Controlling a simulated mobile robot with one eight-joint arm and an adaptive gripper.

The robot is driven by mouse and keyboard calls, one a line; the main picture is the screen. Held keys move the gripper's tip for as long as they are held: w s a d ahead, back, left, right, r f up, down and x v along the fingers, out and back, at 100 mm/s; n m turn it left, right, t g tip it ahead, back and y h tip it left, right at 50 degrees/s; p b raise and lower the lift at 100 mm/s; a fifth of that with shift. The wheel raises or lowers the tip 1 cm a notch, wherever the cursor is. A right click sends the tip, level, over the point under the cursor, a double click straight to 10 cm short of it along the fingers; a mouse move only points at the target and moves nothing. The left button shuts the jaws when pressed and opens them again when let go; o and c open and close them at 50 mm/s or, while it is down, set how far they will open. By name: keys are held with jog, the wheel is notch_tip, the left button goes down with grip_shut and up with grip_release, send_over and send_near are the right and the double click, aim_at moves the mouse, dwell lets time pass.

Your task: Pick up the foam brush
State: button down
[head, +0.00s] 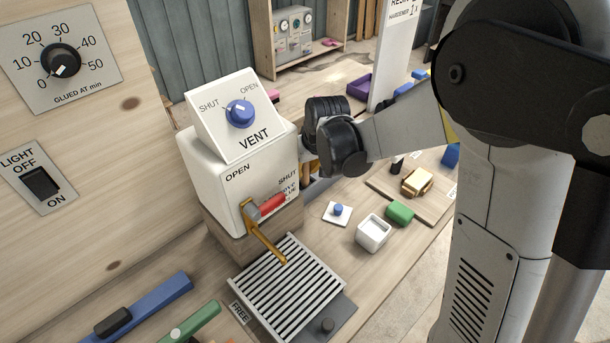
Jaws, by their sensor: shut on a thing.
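In the head view my arm reaches in from the right. Its black wrist joints (342,148) stop just beside and behind the white vent box (215,165). The fingers of my gripper are hidden behind that box and the wrist, so neither they nor anything between them shows. I cannot make out a foam brush anywhere in this view; it may be hidden in the same place.
The vent box has a blue knob (240,113) and a red-handled lever (265,207). In front are a slatted grate (290,290), a white open box (373,233) and a green block (399,213). Blue (140,308) and green (193,325) tools lie front left.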

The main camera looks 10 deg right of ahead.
notch_tip(320, 180, up, 18)
jog(key=p, duration=0.6)
dwell(0.4)
